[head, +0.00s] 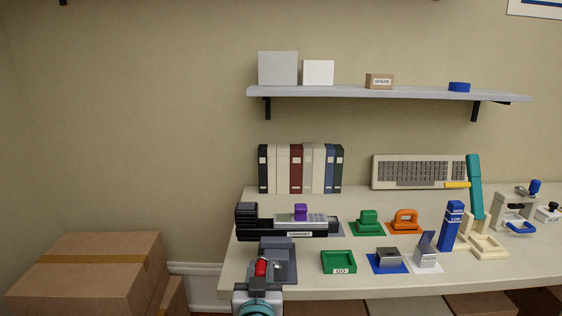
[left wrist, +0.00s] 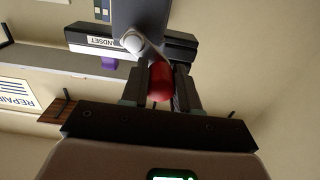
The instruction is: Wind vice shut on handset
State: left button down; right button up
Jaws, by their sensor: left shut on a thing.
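The dark grey vice (head: 284,245) stands at the left end of the bench. The grey handset (head: 317,219), with keys and a purple knob (head: 300,211) on top, lies along it behind a label ending in "NDSET". I cannot tell how closely the vice jaws meet the handset. My left gripper (head: 261,270) is at the front of the vice, shut on its red crank handle (head: 260,267). In the left wrist view the red handle (left wrist: 160,82) sits between the two fingers, beside a pale round knob (left wrist: 132,42). My right gripper is not in view.
A green "GO" tray (head: 339,262), a grey block on a blue mat (head: 374,264) and a blue post (head: 451,226) stand to the right. Binders (head: 300,168) and a keyboard (head: 418,171) are at the back. Cardboard boxes (head: 85,275) stand left of the bench.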

pick_arm(q)
jog(key=shift+a+f+b, duration=0.3)
jog(key=shift+f+b, duration=0.6)
jog(key=shift+b, duration=0.45)
dwell(2.2)
jog(key=c, duration=1)
grip_release()
jog(key=shift+s, duration=0.1)
jog(key=s+b, duration=0.2)
jog(key=s, duration=0.5)
jog(key=shift+w+a, duration=0.1)
